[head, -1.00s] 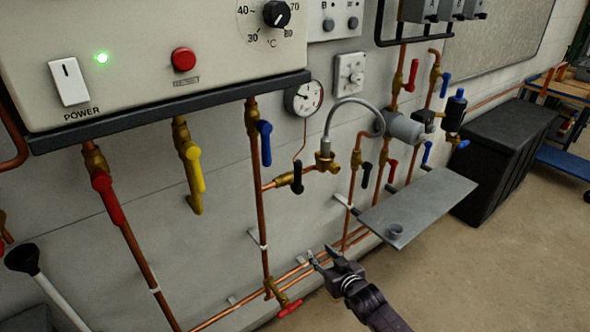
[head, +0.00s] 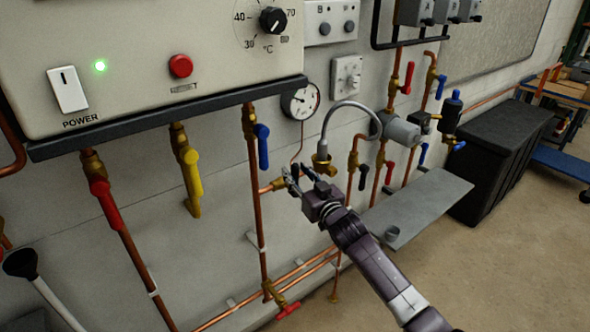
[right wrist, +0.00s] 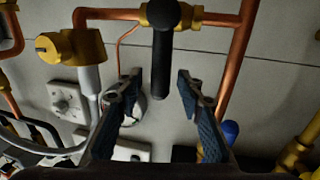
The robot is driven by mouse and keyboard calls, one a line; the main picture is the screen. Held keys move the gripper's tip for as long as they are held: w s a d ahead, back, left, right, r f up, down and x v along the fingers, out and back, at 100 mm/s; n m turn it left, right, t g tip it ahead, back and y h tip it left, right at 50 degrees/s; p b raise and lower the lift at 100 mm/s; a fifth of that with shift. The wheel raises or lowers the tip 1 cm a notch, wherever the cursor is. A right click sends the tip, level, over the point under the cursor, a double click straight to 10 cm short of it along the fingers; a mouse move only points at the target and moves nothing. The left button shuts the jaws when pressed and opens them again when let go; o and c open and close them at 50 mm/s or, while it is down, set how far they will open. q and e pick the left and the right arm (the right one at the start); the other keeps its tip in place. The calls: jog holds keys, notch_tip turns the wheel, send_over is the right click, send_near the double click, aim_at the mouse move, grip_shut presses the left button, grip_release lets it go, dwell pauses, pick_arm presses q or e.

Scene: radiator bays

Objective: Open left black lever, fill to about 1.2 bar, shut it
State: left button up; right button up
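The left black lever (right wrist: 162,62) sits on a brass valve (right wrist: 172,14) in a horizontal copper pipe. It points crosswise to that pipe. My right gripper (right wrist: 158,84) is open around it, with one finger on each side and gaps visible. In the head view my right gripper (head: 303,172) covers most of the lever. The round pressure gauge (head: 301,101) is above; its needle is too small to read surely. A grey flexible hose (head: 328,122) arches down to a brass fitting (head: 322,160) beside the gripper. My left gripper is out of view.
A second black lever (head: 364,177) hangs to the right. Blue (head: 262,146), yellow (head: 193,178) and red (head: 106,205) levers hang under the boiler (head: 140,60). A grey shelf (head: 425,205) juts out at right, near my arm.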

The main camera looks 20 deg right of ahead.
jog(key=shift+w+a, duration=0.1)
jog(key=shift+w, duration=0.55)
grip_shut()
